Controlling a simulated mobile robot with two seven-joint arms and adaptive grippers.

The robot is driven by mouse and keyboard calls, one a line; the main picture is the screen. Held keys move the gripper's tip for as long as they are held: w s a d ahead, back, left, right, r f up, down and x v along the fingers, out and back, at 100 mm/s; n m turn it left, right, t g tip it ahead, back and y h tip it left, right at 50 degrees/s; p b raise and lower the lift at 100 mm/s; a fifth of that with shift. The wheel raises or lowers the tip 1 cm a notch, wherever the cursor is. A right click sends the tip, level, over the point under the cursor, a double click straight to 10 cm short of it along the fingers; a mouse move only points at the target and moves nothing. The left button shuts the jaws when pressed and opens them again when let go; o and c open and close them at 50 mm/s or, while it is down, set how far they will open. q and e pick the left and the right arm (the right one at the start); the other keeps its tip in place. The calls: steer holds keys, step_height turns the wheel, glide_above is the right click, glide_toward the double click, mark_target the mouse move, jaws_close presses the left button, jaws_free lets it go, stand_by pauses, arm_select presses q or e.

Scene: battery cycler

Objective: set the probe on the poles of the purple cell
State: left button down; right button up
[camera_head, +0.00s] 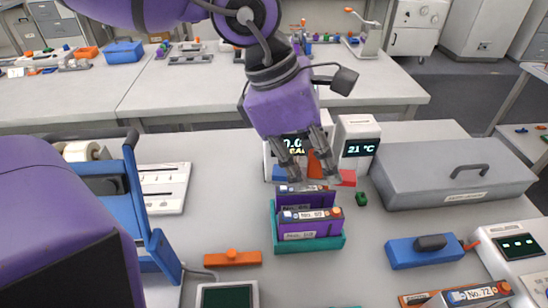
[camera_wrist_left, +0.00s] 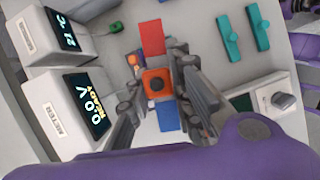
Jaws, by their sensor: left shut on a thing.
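My left gripper (camera_head: 308,172) points down and is shut on the orange grip of the probe (camera_head: 315,164). The probe has a blue end on the left and a red end on the right. In the left wrist view the fingers (camera_wrist_left: 160,90) flank the orange grip (camera_wrist_left: 156,84), with the red end above and the blue end below. Two purple cells stand in a teal holder (camera_head: 275,238), a front cell (camera_head: 310,230) and one behind (camera_head: 300,198). The probe appears above and behind them; contact with a cell cannot be told. My right gripper is not in view.
A grey lidded box (camera_head: 455,175) stands right. A blue device (camera_head: 422,251), a labelled cell (camera_head: 478,294) and an orange block (camera_head: 232,258) lie nearer. A small green block (camera_head: 361,199) sits beside the holder.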

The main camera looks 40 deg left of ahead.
arm_select(q)
steer(key=shift+s+d+f+n+t+b, duration=0.15)
steer(key=shift+s+d+f+n+b, duration=0.15)
steer(key=shift+f+n, duration=0.2)
steer(key=shift+s+d+f+n+t+b, duration=0.2)
steer(key=shift+s+d+f+n, duration=0.2)
steer(key=shift+n, duration=0.2)
steer(key=shift+f+b, duration=0.3)
steer(key=shift+f, duration=0.95)
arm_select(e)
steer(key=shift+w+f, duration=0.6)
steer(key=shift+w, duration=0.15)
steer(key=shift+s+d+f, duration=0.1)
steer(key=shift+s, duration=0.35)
